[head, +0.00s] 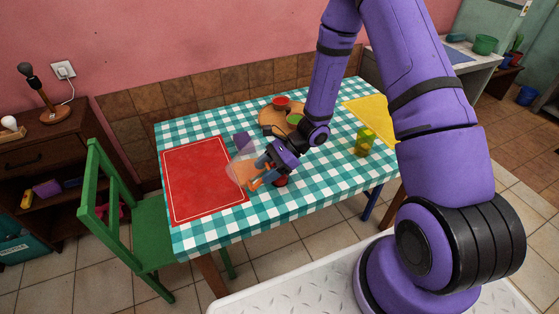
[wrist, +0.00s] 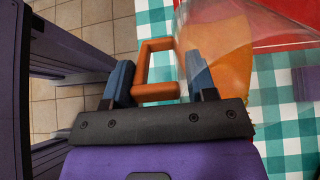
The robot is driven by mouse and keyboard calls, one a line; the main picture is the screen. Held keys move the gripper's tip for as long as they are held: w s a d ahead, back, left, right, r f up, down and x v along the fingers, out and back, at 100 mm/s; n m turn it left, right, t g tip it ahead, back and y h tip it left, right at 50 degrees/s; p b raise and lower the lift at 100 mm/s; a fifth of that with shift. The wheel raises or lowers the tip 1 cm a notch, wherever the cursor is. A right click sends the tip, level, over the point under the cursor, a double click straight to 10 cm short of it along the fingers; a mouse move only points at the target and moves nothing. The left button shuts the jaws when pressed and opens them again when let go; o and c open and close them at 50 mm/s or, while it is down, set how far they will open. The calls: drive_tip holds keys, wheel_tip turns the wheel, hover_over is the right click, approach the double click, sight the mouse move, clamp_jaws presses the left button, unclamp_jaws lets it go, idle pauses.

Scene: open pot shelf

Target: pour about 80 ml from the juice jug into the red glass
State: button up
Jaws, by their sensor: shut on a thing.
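My gripper (head: 258,178) is shut on the orange handle (wrist: 157,72) of the juice jug. The handle sits between the blue fingers (wrist: 160,82) in the wrist view. The jug (head: 240,160) is clear, with orange juice showing inside, and is held over the table near the red mat's right edge. Its body also shows in the wrist view (wrist: 228,55), cut off at the top. It looks tilted; I cannot tell how far. A small red thing, probably the red glass (head: 281,181), stands just right of my gripper, partly hidden by it. Its contents are not visible.
The table has a teal checked cloth (head: 215,236) and a red mat (head: 200,185). A round wooden board (head: 266,116) holds a red bowl (head: 281,102) and a green bowl (head: 295,119). A purple thing (head: 240,138) and a yellow-green item (head: 365,140) stand nearby. A green chair (head: 150,225) is at left.

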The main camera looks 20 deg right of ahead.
sight(253, 182)
drive_tip(key=shift+f+h, duration=0.2)
drive_tip(key=shift+h, duration=0.2)
idle(1.7)
drive_tip(key=shift+a+r+h, duration=0.35)
drive_tip(key=shift+a+h, duration=0.1)
drive_tip(key=shift+h, duration=0.45)
drive_tip(key=shift+a+f+h, duration=1.7)
drive_tip(key=shift+f+h, duration=0.1)
drive_tip(key=shift+h, duration=0.3)
drive_tip(key=shift+a+f+h, duration=0.2)
drive_tip(key=shift+a+h, duration=0.25)
drive_tip(key=shift+h, duration=0.15)
drive_tip(key=shift+a+f+h, duration=0.15)
drive_tip(key=shift+a+h, duration=0.3)
drive_tip(key=shift+h, duration=0.15)
drive_tip(key=shift+s+a+f+h, duration=0.1)
drive_tip(key=shift+a+f+h, duration=0.1)
drive_tip(key=shift+h, duration=0.2)
